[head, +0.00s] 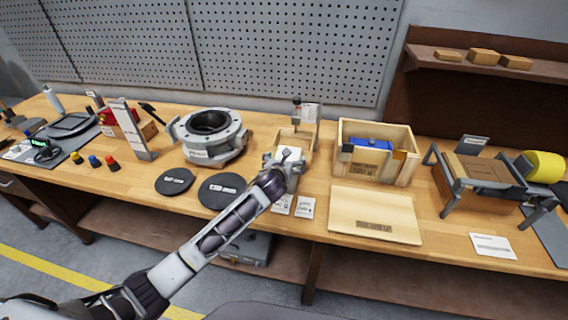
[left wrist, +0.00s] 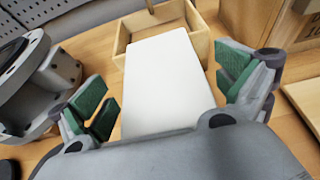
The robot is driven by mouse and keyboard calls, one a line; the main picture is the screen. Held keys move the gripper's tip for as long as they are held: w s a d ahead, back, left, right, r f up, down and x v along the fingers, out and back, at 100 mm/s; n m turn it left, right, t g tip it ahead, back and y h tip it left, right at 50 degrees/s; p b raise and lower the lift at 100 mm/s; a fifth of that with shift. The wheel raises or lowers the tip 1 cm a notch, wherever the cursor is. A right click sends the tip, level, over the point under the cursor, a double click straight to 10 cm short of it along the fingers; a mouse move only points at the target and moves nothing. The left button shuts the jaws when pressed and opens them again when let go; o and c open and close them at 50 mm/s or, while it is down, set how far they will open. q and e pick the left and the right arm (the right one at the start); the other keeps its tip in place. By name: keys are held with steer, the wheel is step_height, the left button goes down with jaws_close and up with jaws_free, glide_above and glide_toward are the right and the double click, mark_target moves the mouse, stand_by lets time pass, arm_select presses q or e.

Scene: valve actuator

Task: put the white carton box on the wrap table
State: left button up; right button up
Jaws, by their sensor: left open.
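The white carton box (left wrist: 165,85) lies between the two green-padded fingers of my left gripper (left wrist: 168,93) in the left wrist view, with gaps visible on both sides. In the head view my left gripper (head: 287,160) is over the box and hides most of it. The gripper is open. The box's far end is beside a small open wooden tray (left wrist: 190,18). What seems to be the wrap table (head: 482,170), a brown top in a grey metal frame with a yellow roll (head: 545,167), stands at the right. My right gripper is out of view.
A wooden crate (head: 403,172) with a blue item and a flat wooden lid (head: 375,214) stand between the box and the wrap table. A grey valve body (head: 210,137) and black discs (head: 219,191) are left of the gripper. A white card (head: 492,246) lies near the front edge.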

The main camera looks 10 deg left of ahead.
arm_select(q)
steer(key=shift+r, duration=0.1)
steer(key=v, duration=1.2)
stand_by(0.4)
steer(key=shift+w+r, duration=0.1)
stand_by(0.4)
